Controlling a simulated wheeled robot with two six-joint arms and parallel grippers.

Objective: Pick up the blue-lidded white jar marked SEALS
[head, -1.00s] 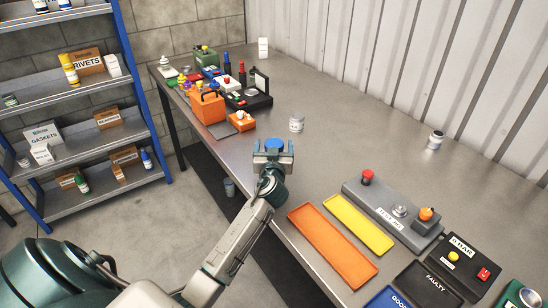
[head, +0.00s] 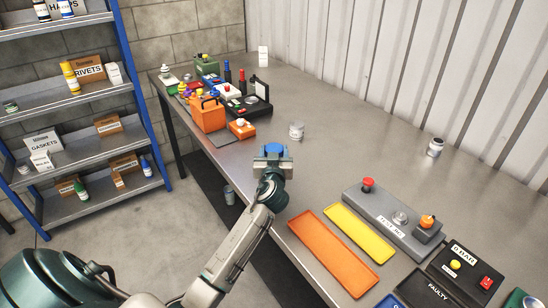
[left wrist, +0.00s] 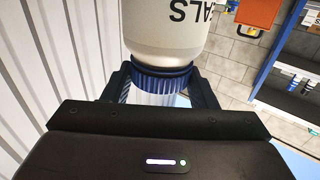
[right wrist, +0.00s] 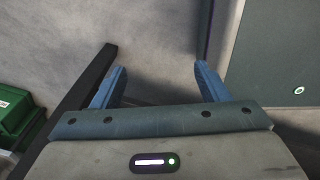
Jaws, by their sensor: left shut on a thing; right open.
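The white SEALS jar shows in the left wrist view (left wrist: 165,30), upside down in the picture, with the letters "ALS" visible. Its ribbed blue lid (left wrist: 163,84) is between the two dark fingers of my left gripper (left wrist: 162,90), which is shut on it. In the head view the blue lid (head: 274,149) shows at the tip of my left gripper (head: 272,163), over the table's left edge area. The jar's body is hidden there, and I cannot tell whether its base touches the table. My right gripper (right wrist: 155,84) is open and empty, seen only in the right wrist view.
Another white jar (head: 296,131) stands just beyond on the table (head: 350,135). An orange tray (head: 332,255), yellow tray (head: 358,234) and grey button panel (head: 390,212) lie to the right. A blue-framed shelf (head: 137,95) is left.

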